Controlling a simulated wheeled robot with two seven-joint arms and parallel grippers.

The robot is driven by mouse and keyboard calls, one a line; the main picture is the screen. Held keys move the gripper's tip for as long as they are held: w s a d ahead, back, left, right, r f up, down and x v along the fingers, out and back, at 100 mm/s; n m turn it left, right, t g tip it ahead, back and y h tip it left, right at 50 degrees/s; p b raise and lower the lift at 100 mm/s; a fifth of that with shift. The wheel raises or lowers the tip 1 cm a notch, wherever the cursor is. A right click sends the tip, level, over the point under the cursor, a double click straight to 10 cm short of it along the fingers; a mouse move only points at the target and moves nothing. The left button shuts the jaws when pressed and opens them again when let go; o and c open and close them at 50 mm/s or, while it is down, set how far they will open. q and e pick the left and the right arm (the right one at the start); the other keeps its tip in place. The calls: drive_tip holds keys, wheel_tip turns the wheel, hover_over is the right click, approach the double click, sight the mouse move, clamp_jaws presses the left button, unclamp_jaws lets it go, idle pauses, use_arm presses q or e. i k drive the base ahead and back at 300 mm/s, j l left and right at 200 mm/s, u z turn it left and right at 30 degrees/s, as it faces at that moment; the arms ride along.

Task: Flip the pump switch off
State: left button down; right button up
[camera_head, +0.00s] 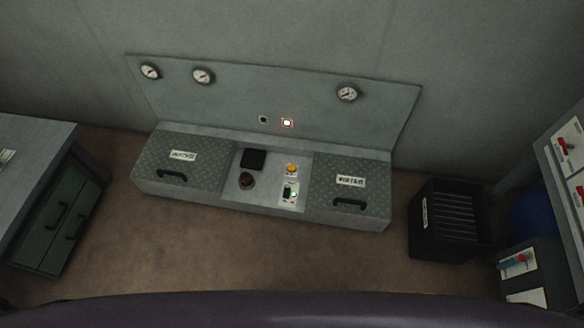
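In the head view a low metal console stands against the back wall. A small white switch plate (288,193) sits right of the middle of its top, with a dark switch (287,192) on it. Neither of my grippers shows in this view.
Two tread-plate lids, left (190,176) and right (349,191), flank the switches. Several gauges and a lit indicator (287,123) are on the back panel (240,98). A black crate (450,220) stands right, a cabinet (50,225) left. The brown floor (200,250) in front is clear.

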sight(287, 192)
drive_tip(key=i+l+u, duration=0.1)
drive_tip(key=i+l, duration=0.2)
drive_tip(key=i+l+u, duration=0.15)
drive_tip(key=l, duration=0.35)
drive_tip(key=i+l+u, duration=0.1)
drive_tip(key=i+l, duration=0.25)
